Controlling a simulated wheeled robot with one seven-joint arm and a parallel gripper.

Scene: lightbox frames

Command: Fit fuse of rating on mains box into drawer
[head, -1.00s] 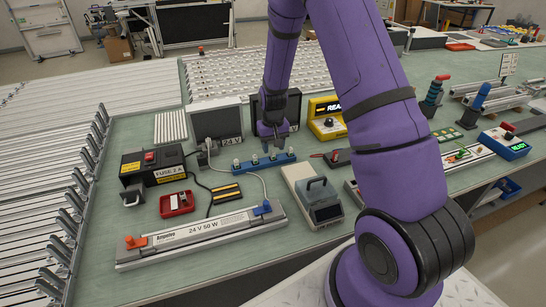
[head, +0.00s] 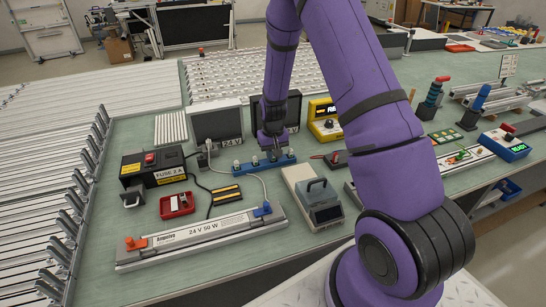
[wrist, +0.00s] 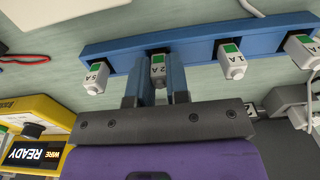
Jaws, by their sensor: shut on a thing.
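The black mains box (head: 152,166) stands at the left of the bench, with a red switch and a yellow label that appears to read FUSE 2 A. The blue fuse rack (head: 264,165) holds several white fuses with green marks. In the wrist view, the 2 A fuse (wrist: 158,68) is at the rack (wrist: 195,40), between the 5 A fuse (wrist: 95,78) and the 1 A fuse (wrist: 231,62). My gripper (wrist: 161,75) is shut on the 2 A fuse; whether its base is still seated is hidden.
A long 24 V 50 W lamp bar (head: 200,236) and a grey meter (head: 315,200) stand in front. A yellow READY device (head: 325,121) is behind right.

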